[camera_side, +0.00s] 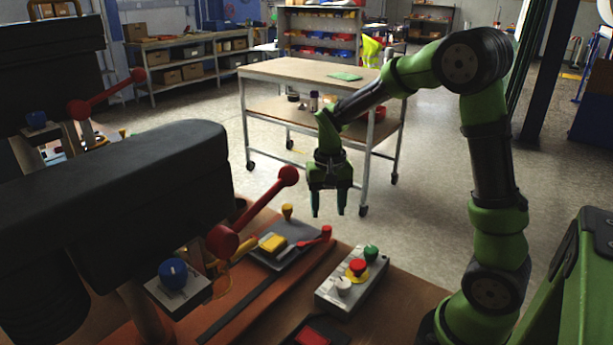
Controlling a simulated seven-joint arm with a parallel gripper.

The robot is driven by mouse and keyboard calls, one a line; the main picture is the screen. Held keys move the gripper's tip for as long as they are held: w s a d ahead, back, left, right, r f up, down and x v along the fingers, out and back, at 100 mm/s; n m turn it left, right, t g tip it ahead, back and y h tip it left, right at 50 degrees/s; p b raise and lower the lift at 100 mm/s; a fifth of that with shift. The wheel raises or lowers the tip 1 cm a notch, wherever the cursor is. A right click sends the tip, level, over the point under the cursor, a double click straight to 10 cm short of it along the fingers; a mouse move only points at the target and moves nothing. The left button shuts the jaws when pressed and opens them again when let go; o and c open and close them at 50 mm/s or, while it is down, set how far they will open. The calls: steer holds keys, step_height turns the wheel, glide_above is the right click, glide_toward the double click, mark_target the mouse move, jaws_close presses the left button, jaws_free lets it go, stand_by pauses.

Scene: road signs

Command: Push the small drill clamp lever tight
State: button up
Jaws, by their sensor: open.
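A small red lever (318,238) with an upright red end lies at the right edge of a dark plate (264,259) on the bench; it looks like the clamp lever. A yellow block (272,243) sits on the plate to its left. My green gripper (328,209) points down with its fingers apart and empty. It hangs above and behind the red lever in the picture, apart from it. I cannot tell how tight the lever is.
A large red ball-ended drill handle (262,206) rises left of the plate. A grey button box (352,281) stands to the right. A dark drill body (120,195) fills the left. A yellow knob (287,211) stands behind the plate. A wheeled trolley (325,72) stands farther back.

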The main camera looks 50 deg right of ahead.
mark_target(327, 228)
steer(key=shift+f, duration=2.75)
jaws_close()
